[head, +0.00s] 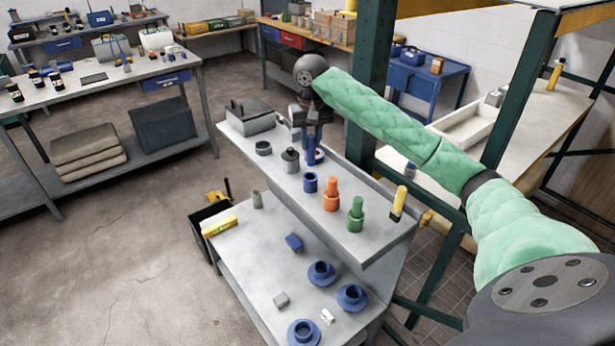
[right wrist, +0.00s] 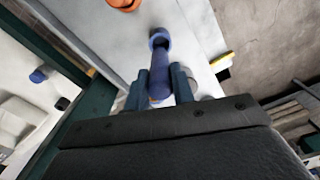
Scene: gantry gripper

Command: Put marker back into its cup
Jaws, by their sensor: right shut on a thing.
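My right gripper (head: 311,118) is above the upper shelf, shut on a blue marker (head: 310,150). The marker points down from the jaws, and it also shows between the two fingers in the right wrist view (right wrist: 160,75). An empty-looking blue cup (head: 310,182) stands on the shelf, nearer the camera than the marker. In the right wrist view the blue cup (right wrist: 159,38) lies just past the marker's far end; I cannot tell whether they touch there. An orange marker (head: 331,186) stands in an orange cup and a green marker (head: 356,207) in a green cup. My left gripper is not in view.
The upper shelf (head: 282,188) also holds a grey lidded pot (head: 290,160), a small dark ring (head: 263,148), a grey box (head: 250,117) and a yellow-and-black item (head: 398,204). Blue flanged parts (head: 321,272) lie on the lower shelf. A green post (head: 372,75) stands close behind my arm.

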